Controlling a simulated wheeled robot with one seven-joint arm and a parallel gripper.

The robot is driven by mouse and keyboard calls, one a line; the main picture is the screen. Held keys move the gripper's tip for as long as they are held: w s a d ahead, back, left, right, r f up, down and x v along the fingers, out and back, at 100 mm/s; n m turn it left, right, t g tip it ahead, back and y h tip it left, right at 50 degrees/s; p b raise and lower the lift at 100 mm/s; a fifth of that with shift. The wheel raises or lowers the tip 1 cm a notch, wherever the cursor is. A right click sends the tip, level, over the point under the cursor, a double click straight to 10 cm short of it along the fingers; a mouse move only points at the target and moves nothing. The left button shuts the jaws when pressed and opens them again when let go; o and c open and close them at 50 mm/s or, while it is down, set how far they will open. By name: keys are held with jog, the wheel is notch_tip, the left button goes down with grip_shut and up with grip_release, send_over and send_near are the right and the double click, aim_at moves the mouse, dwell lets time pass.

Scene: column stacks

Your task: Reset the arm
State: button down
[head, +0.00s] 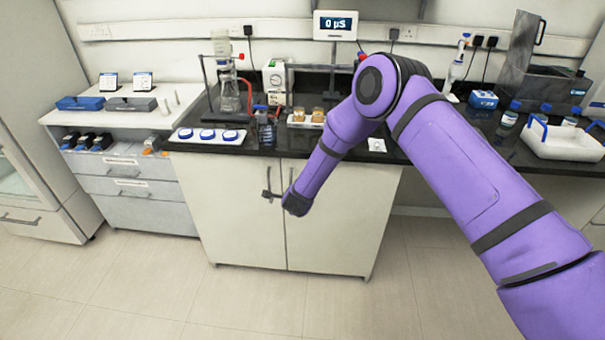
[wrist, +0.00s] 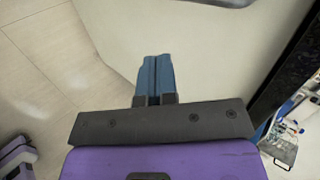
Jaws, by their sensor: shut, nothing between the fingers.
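My gripper (wrist: 155,60) shows in the wrist view with its two blue-grey fingers pressed together and nothing between them. It points past a pale surface, with the tiled floor to the left of it. In the head view my purple arm reaches in from the right, bends high above the counter, and hangs down in front of the white cabinet doors. Its dark wrist end is low, near the door handles. The fingers cannot be made out clearly there.
The black counter (head: 410,152) behind my arm holds a white tray with blue-capped items (head: 208,135), a flask on a stand (head: 229,98) and a white rack with blue handles (head: 560,140). The cabinet (head: 230,215) is close behind my wrist. The floor (head: 190,290) in front is clear.

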jog(key=d+r+n+y, duration=0.2)
jog(key=d+r+n, duration=0.2)
jog(key=r, duration=1.2)
jog(key=d+r+n+y, duration=0.1)
jog(key=d+r+n, duration=0.3)
jog(key=r, duration=1.2)
jog(key=s+d+r+n+g, duration=0.1)
jog(key=s+d+r, duration=0.2)
jog(key=d+r, duration=0.15)
jog(key=s+d+r+n, duration=0.1)
jog(key=s+d+r, duration=0.2)
jog(key=r, duration=0.2)
jog(key=s+d+r+n+g+h, duration=0.1)
jog(key=s+d+r+n, duration=0.1)
jog(key=s+d+r, duration=0.5)
jog(key=s+d+r+n, duration=0.2)
jog(key=s+d+r, duration=0.2)
jog(key=s, duration=0.4)
jog(key=s+d+n+g+h, duration=0.1)
jog(key=s+d, duration=0.4)
jog(key=s, duration=0.6)
jog(key=s+d+n+g+h, duration=0.1)
jog(key=s+d, duration=0.4)
jog(key=s, duration=0.5)
jog(key=shift+s+d+n+h, duration=0.15)
jog(key=shift+s+n+h, duration=0.2)
jog(key=shift+n, duration=0.25)
jog(key=shift+r, duration=0.1)
